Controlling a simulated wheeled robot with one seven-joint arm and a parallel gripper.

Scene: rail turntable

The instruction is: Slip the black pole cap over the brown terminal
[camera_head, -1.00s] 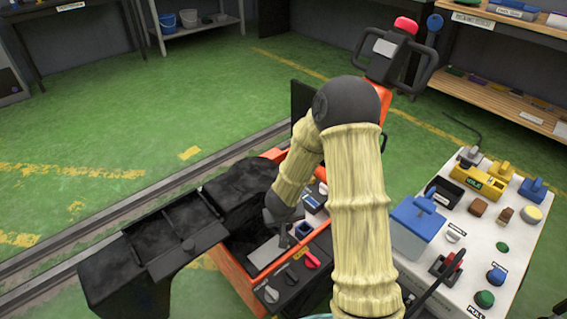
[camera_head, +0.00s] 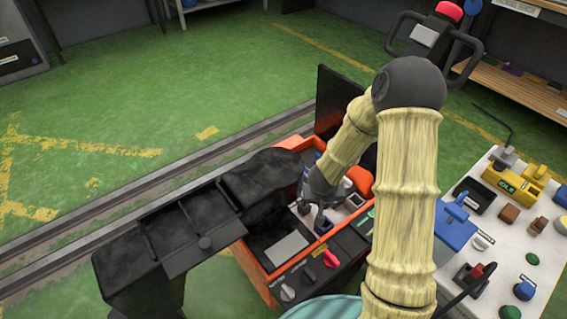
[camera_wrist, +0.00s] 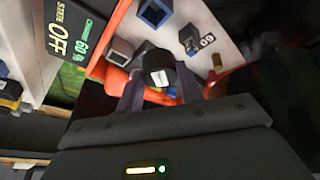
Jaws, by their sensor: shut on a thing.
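The black pole cap (camera_wrist: 158,66), with a pale patch on its face, sits between my gripper's fingers in the wrist view. My gripper (camera_wrist: 159,88) is shut on it. In the head view my gripper (camera_head: 312,212) hangs over the open orange cart; the cap is too small to tell there. A small brown post (camera_wrist: 216,62), which looks like the brown terminal, stands on the pale panel right of the cap in the wrist view. The cap is apart from it. I cannot tell the cap's height above the panel.
A dark display reading OFF (camera_wrist: 78,40) is at left. The cart's raised black lid (camera_head: 338,105) stands behind my gripper. A white control table (camera_head: 520,238) is at right.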

